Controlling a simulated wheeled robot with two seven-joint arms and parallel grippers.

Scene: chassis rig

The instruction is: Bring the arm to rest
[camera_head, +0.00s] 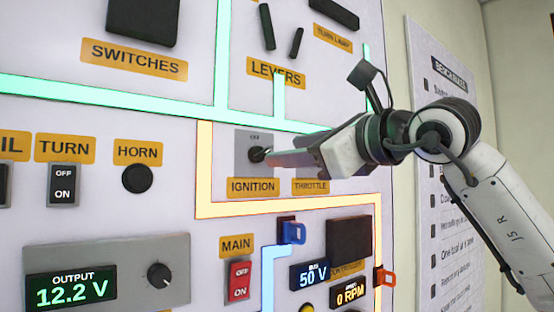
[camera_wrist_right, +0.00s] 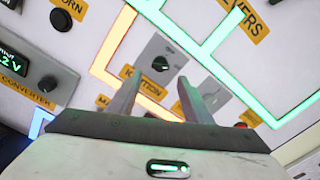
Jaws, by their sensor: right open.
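My right gripper (camera_head: 272,157) reaches in from the right in the head view, with its fingertips close in front of the ignition switch. The switch is a dark knob (camera_head: 257,154) on a grey plate, partly overlapped by the fingers. In the right wrist view my right gripper (camera_wrist_right: 160,82) is open, its two fingers apart. The ignition knob (camera_wrist_right: 160,63) shows beyond the gap between them, and nothing is seen held. Whether a finger touches the knob cannot be told. My left gripper is not in view.
The upright white panel carries a black horn button (camera_head: 137,178), a turn switch (camera_head: 62,185), a red main switch (camera_head: 239,281), a blue clip (camera_head: 292,232) and a red clip (camera_head: 385,277). A printed sheet (camera_head: 440,130) hangs on the wall behind my right arm.

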